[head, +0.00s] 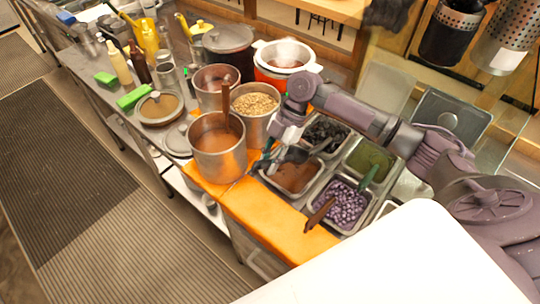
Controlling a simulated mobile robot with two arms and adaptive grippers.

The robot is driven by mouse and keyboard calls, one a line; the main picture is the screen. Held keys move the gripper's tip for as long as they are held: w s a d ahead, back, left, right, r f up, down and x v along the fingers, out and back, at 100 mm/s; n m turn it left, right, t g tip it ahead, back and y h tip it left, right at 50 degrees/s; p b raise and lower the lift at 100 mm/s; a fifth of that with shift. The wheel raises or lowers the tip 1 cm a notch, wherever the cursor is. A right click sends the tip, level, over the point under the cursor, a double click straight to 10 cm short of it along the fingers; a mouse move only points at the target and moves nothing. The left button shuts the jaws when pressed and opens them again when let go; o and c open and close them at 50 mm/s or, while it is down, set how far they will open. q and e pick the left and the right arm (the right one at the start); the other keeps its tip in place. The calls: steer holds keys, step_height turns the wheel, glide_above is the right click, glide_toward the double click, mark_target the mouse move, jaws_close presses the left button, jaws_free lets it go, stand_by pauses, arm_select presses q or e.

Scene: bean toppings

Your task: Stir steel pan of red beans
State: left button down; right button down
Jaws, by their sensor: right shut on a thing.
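My right gripper (266,162) reaches in from the right, pointing down, beside the near steel pot and over the left edge of a steel pan of reddish-brown beans (294,177). It is shut on a dark, thin utensil (295,155) whose lower end is hard to make out against the pan. My left gripper is not in view.
Neighbouring pans hold purple beans (344,204) with a brown-handled utensil, dark pieces (325,132) and green topping (369,160). A pot of pale beans (255,104) stands behind. An orange board (265,218) edges the counter. Bottles and lids crowd the left; a white surface fills the front.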

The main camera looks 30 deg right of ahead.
steer(key=shift+w+d+n, duration=0.15)
steer(key=shift+n, duration=0.15)
steer(key=shift+f+g, duration=0.25)
steer(key=shift+g, duration=0.05)
steer(key=shift+y, duration=0.4)
steer(key=f+b, duration=0.6)
steer(key=f, duration=0.1)
steer(key=shift+w+d+b, duration=0.15)
steer(key=shift+d+b, duration=0.2)
steer(key=shift+a+f+h, duration=0.25)
steer(key=shift+f+h, duration=0.15)
steer(key=shift+f, duration=0.1)
steer(key=shift+s+a+f, duration=0.15)
steer(key=shift+s+f, duration=0.05)
steer(key=shift+f, duration=0.25)
steer(key=shift+s+a+f+h+p, duration=0.1)
steer(key=shift+a+f+h+p, duration=0.05)
steer(key=shift+h+p, duration=0.15)
steer(key=shift+a+f+h, duration=0.15)
steer(key=shift+f+h, duration=0.25)
steer(key=shift+f, duration=0.05)
